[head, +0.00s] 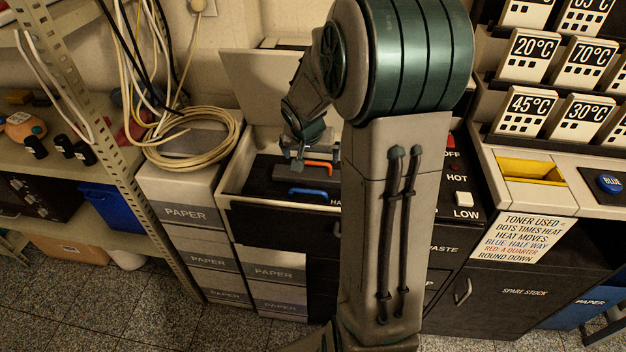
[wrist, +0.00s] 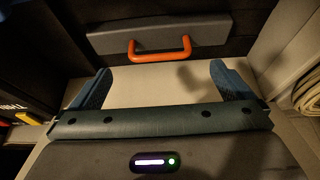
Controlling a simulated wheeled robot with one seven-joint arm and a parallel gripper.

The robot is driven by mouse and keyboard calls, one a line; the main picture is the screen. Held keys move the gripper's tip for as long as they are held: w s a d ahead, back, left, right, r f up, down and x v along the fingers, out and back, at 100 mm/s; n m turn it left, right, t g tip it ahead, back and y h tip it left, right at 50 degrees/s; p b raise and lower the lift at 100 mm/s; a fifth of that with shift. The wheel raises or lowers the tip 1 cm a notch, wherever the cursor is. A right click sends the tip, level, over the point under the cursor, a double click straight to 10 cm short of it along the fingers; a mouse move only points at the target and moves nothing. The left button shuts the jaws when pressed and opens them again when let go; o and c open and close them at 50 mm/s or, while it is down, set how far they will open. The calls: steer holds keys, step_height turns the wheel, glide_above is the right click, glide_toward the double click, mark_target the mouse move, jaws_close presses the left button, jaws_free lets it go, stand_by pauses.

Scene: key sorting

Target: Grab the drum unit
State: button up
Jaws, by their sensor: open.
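A dark grey unit with an orange handle (head: 318,163) sits inside the open machine bay. In the wrist view the grey unit (wrist: 120,38) lies ahead of my gripper, with its orange handle (wrist: 160,56) centred between the fingers. A second, blue handle (head: 308,192) is nearer the front of the bay in the head view. I cannot tell from any label which one is the drum unit. My gripper (wrist: 159,70) is open and empty, its blue fingers on either side of a pale surface, apart from the handle. In the head view my gripper (head: 303,150) is partly hidden above the bay.
The bay's raised pale lid (head: 262,85) stands behind it. Paper boxes (head: 185,213) topped by a coiled cable (head: 190,148) stand to the left. A temperature sign rack (head: 575,60) and a counter are at right. My arm hides part of the machine.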

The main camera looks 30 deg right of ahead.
mark_target(314, 171)
steer(key=b+x, duration=0.1)
steer(key=x, duration=0.8)
steer(key=shift+d+r, duration=0.1)
steer(key=shift+d, duration=0.05)
steer(key=shift+r, duration=0.1)
steer(key=c, duration=1.4)
